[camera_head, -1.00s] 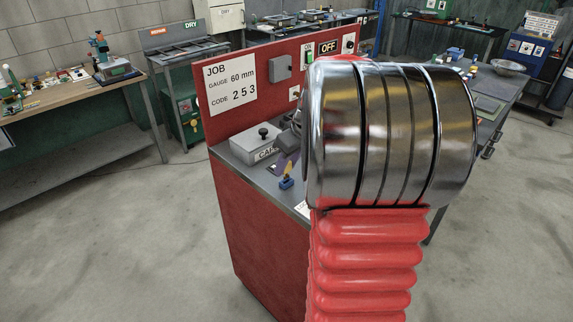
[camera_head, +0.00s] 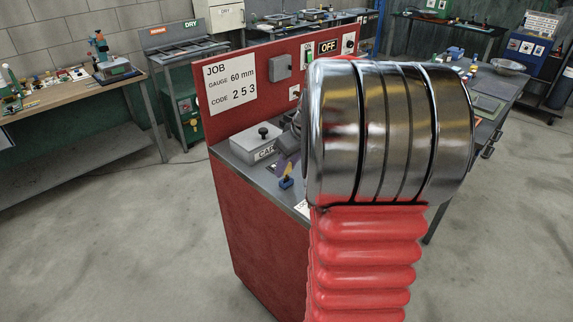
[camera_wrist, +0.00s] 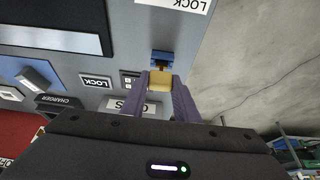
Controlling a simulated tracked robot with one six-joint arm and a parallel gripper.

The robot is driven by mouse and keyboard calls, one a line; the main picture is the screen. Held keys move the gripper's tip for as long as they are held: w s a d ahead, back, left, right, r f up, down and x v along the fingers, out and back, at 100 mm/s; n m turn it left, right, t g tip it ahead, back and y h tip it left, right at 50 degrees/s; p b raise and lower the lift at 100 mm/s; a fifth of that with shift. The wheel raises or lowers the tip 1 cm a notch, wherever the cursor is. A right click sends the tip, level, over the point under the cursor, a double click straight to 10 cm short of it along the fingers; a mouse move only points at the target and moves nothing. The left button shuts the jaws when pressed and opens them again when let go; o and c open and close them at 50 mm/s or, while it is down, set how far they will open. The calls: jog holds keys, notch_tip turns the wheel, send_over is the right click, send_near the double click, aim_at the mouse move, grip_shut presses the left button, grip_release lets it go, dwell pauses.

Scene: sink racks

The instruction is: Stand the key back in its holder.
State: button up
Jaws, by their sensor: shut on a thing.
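The key's yellow head (camera_wrist: 159,80) sits between the purple fingertips of my gripper (camera_wrist: 160,87) in the wrist view. My gripper is shut on it. A blue holder (camera_wrist: 161,57) is just beyond the key, lined up with it, with a short dark part between yellow and blue. I cannot tell how deep the key sits in the holder. In the head view the yellow key (camera_head: 287,170) shows upright above the blue holder (camera_head: 286,183) near the bench's front edge. My wrist hides most of my gripper there.
A grey box with a knob (camera_head: 256,143) stands left of the key on the bench top. The red back panel (camera_head: 230,118) carries a job sheet and switches. The wrist view shows LOCK labels, a CHARGER label (camera_wrist: 58,100) and open floor right of the bench edge.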

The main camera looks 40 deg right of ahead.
jog(key=shift+f, duration=0.9)
jog(key=o, duration=1.1)
jog(key=shift+o, duration=0.2)
jog(key=v, duration=1.3)
jog(key=shift+r, duration=0.3)
